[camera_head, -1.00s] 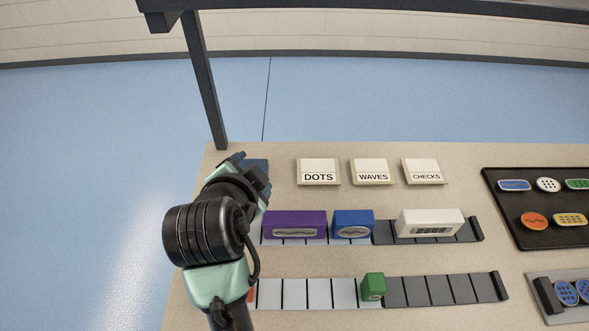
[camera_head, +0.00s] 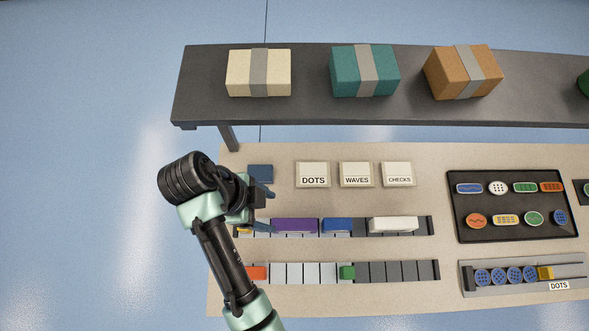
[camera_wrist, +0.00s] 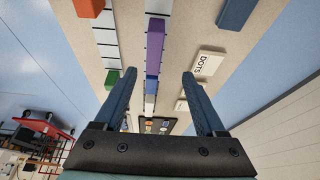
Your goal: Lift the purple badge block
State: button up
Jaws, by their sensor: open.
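The purple badge block (camera_head: 295,226) lies on the back slotted rail (camera_head: 410,232), beside a blue block (camera_head: 337,225). In the wrist view, the purple block (camera_wrist: 156,45) appears between and beyond the fingers, with the blue block (camera_wrist: 152,85) past its lower end. My gripper (camera_head: 264,193) is open and empty, above the rail's left end and left of the purple block. In the wrist view, its two dark blue fingers (camera_wrist: 160,75) are spread apart and seem not to touch the block.
A white block (camera_head: 393,225) sits further right on the same rail. The front rail (camera_head: 400,271) holds orange (camera_head: 257,272) and green (camera_head: 347,272) blocks. DOTS (camera_head: 313,175), WAVES and CHECKS signs stand behind. A dark shelf (camera_head: 300,110) with parcels spans the back. A badge tray (camera_head: 512,235) lies right.

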jog(key=b, duration=0.2)
send_over(294, 224)
jog(key=a, duration=0.3)
jog(key=f, duration=0.6)
jog(key=shift+d, duration=0.25)
jog(key=p+x, duration=0.1)
jog(key=x, duration=0.4)
jog(key=shift+s+d+p, duration=0.15)
jog(key=shift+d+p, duration=0.1)
jog(key=shift+p, duration=0.1)
jog(key=shift+d+f, duration=0.1)
jog(key=shift+f, duration=0.25)
jog(key=shift+f, duration=0.25)
grip_shut()
